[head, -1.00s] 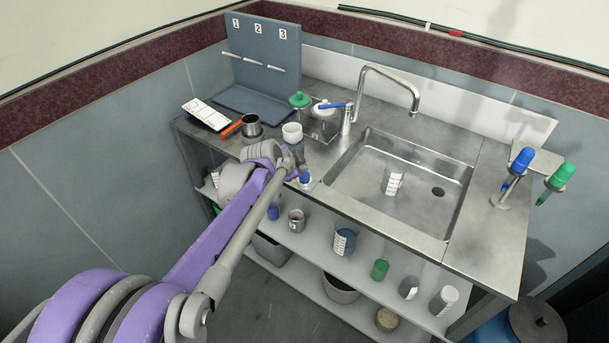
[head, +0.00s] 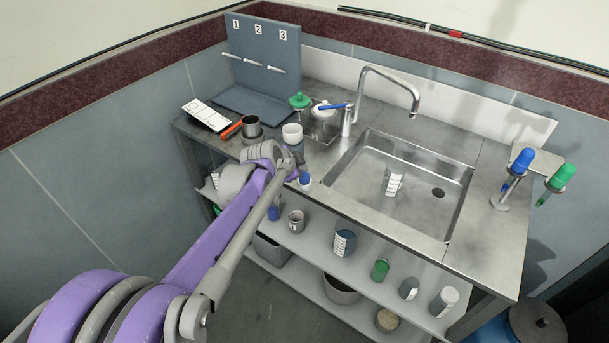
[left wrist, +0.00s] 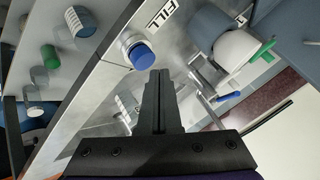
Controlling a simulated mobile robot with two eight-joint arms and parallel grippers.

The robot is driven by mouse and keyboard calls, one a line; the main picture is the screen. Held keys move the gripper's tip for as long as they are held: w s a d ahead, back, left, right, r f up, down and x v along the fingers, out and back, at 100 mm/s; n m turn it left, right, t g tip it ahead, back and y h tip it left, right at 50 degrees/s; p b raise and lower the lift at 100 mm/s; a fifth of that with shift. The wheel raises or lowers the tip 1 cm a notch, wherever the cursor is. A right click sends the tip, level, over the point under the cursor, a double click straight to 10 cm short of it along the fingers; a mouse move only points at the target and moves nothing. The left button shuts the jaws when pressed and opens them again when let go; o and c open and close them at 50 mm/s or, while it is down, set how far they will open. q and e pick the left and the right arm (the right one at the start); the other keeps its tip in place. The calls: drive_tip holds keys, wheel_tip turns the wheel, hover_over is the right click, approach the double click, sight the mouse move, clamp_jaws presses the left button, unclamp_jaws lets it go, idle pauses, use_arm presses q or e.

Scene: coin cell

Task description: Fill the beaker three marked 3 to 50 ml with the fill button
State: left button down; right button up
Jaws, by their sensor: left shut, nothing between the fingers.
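The fill button, a blue cap on a round white base, stands at the counter's front edge beside a FILL label; it shows in the head view (head: 305,179) and the left wrist view (left wrist: 141,55). My left gripper (left wrist: 157,76) is shut and empty, its tips close to the blue cap; I cannot tell whether they touch. In the head view the left gripper (head: 296,168) is just left of the button, partly hidden by its arm. A clear graduated beaker (head: 393,184) stands in the sink; its number is not readable. My right gripper is not in view.
The sink (head: 350,207) has a tall curved faucet (head: 391,75). A blue board (head: 263,50) marked 1, 2, 3 stands behind. Shelves below hold several vessels.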

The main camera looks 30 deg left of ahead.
sight(302, 178)
use_arm(q)
drive_tip(key=shift+f, duration=0.15)
idle(0.6)
drive_tip(key=shift+f, duration=0.3)
drive_tip(key=shift+f+b, duration=0.4)
drive_tip(key=shift+f, duration=0.1)
idle(0.6)
idle(2.0)
drive_tip(key=shift+r+p, duration=0.85)
drive_tip(key=shift+r, duration=0.1)
wheel_tip(302, 178, up, 5)
drive_tip(key=p, duration=0.4)
